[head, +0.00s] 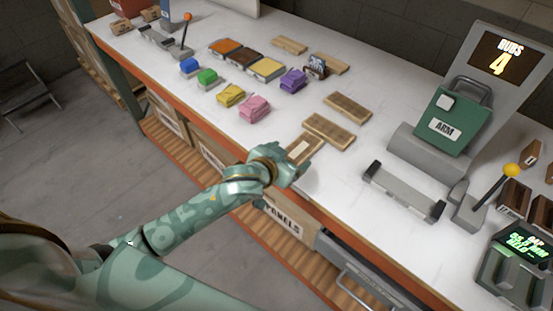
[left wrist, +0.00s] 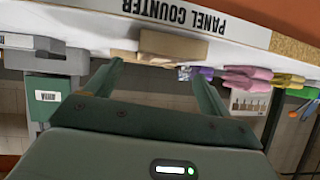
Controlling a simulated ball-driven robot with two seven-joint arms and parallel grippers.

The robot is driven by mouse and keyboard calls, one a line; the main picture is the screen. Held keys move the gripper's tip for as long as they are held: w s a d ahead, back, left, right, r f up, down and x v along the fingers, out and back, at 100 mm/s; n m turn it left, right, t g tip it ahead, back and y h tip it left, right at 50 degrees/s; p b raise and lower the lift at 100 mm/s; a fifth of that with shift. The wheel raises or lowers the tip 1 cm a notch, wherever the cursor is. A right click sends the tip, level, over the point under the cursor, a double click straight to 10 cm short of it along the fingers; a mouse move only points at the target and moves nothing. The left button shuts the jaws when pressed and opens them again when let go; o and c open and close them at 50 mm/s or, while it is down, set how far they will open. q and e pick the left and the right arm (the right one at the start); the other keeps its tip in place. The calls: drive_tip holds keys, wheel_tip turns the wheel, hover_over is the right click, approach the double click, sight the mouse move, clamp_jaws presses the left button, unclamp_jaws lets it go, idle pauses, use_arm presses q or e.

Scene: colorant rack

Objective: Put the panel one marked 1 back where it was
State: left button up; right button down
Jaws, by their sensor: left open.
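A small wooden panel (head: 304,149) with a pale label lies on the white counter at its front edge; I cannot read a number on it. Two longer wooden panels, one nearer (head: 329,130) and one farther (head: 347,107), lie behind it. My left gripper (head: 294,168) is at the counter's front edge, close to the labelled panel and partly covering its near end. In the left wrist view, the two fingers (left wrist: 157,78) are apart with nothing held between them. A wooden panel (left wrist: 173,45) shows just beyond the fingertips. My right gripper is not in view.
A grey bar fixture (head: 402,192), a green ARM box (head: 446,120) and a yellow-knobbed lever (head: 490,192) stand to the right. Bare counter surrounds the panels.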

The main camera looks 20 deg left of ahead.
use_arm(q)
drive_tip(key=p+v, duration=0.2)
drive_tip(key=v, duration=0.7)
drive_tip(key=s+a+f+g+y, duration=0.1)
drive_tip(key=s+a+f+g, duration=0.15)
drive_tip(key=f, duration=0.65)
drive_tip(key=s+a+f+g, duration=0.15)
drive_tip(key=s+f, duration=0.25)
drive_tip(key=f, duration=0.5)
drive_tip(key=s+a+f+g+y, duration=0.1)
drive_tip(key=s+a+f, duration=0.2)
drive_tip(key=f, duration=0.6)
drive_tip(key=s+f+g, duration=0.2)
drive_tip(key=s+f, duration=0.3)
drive_tip(key=s, duration=0.5)
drive_tip(key=s+f+g, duration=0.2)
drive_tip(key=s+f, duration=0.3)
drive_tip(key=s, duration=0.5)
drive_tip(key=s+f+g, duration=0.2)
drive_tip(key=s+f, duration=0.3)
drive_tip(key=s, duration=0.5)
drive_tip(key=shift+a+y, duration=0.3)
drive_tip(key=shift+a, duration=0.05)
drive_tip(key=shift+s+f, duration=0.1)
drive_tip(key=shift+f+b, duration=0.45)
drive_tip(key=shift+b, duration=0.05)
